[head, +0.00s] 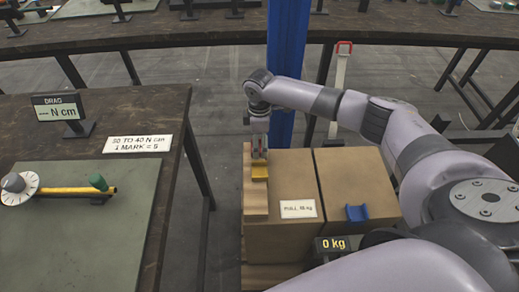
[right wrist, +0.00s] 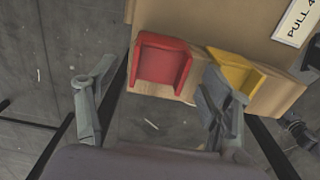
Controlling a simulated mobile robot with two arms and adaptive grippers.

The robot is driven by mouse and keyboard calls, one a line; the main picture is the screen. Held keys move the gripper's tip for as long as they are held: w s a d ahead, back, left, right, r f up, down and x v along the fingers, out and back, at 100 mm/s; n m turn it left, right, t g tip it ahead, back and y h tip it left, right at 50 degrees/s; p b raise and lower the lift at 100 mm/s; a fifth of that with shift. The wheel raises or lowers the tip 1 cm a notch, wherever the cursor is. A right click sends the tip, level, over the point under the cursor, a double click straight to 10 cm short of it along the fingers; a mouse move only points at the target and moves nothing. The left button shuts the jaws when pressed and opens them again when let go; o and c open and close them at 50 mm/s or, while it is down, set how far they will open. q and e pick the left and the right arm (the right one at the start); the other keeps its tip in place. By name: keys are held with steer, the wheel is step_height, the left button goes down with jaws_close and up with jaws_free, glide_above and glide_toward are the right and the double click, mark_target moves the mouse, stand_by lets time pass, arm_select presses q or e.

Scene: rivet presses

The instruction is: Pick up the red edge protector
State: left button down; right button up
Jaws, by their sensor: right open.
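The red edge protector (right wrist: 162,62) is an angled piece on the edge of a cardboard box (right wrist: 215,25) in the right wrist view. I cannot make it out clearly in the head view, where my right gripper covers that spot. My right gripper (head: 259,153) is at the left box's far left edge. In the right wrist view its fingers (right wrist: 155,95) are apart, with the red protector ahead between them and nothing held. A yellow edge protector (right wrist: 240,70) sits right of the red one, partly behind the right finger. My left gripper is out of view.
The yellow protector also shows in the head view (head: 260,173). A blue protector (head: 357,213) lies on the right box (head: 350,175). A "0 kg" display (head: 334,244) stands in front.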

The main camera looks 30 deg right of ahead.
steer(key=shift+f, duration=0.65)
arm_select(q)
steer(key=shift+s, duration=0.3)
arm_select(e)
steer(key=shift+c, duration=0.4)
steer(key=c, duration=1.2)
steer(key=shift+o, duration=0.2)
